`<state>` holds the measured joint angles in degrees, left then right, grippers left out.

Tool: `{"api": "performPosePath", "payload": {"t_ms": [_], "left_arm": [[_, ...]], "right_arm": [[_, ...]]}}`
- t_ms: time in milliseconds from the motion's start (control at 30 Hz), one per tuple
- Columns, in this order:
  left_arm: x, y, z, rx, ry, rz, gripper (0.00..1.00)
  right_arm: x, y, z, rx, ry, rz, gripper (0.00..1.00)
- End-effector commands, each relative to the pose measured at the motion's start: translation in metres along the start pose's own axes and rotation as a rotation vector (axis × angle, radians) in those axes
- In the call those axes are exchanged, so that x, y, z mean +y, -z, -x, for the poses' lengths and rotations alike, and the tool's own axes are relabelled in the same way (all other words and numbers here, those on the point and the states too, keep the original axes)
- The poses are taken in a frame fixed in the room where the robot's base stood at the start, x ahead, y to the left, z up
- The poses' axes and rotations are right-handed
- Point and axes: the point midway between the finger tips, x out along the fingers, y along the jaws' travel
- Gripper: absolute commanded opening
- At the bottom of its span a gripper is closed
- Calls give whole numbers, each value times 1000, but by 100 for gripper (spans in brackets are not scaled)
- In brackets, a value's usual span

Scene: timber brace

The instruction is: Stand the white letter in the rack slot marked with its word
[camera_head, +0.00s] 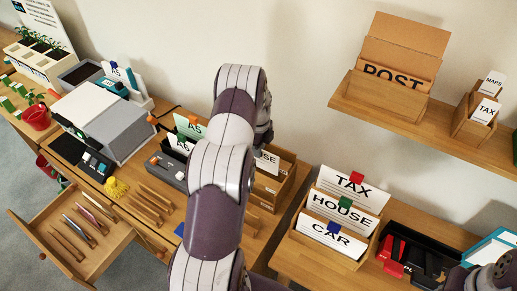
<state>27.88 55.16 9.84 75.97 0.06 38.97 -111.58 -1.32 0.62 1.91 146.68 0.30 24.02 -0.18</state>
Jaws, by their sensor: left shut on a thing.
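A white letter (267,161), its visible word ending in "SE", stands at the wooden box (283,187) right of my arm. My left gripper (264,144) is just above it, pointing down and shut on it. My arm hides the letter's left part and much of the box. It is unclear whether the letter touches the box. The wooden rack (325,258) stands to the right, with white cards marked TAX (349,184), HOUSE (343,212) and CAR (332,237), front card lowest. My right gripper is out of view; part of my right arm shows at the bottom right.
An open drawer (75,240) with pens juts out at the lower left. A wall shelf (435,133) carries a POST box (395,75). A black tray (420,250) lies right of the rack.

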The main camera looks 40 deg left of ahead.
Motion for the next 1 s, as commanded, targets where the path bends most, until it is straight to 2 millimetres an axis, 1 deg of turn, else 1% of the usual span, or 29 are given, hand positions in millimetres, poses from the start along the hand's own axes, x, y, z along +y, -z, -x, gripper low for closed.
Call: {"api": "performPosePath", "payload": {"t_ms": [533, 1000], "left_arm": [[1, 1, 0, 0, -1, 0, 0], [1, 1, -18, 0, -1, 0, 0]], "right_arm": [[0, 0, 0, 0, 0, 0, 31], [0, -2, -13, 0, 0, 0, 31]]}}
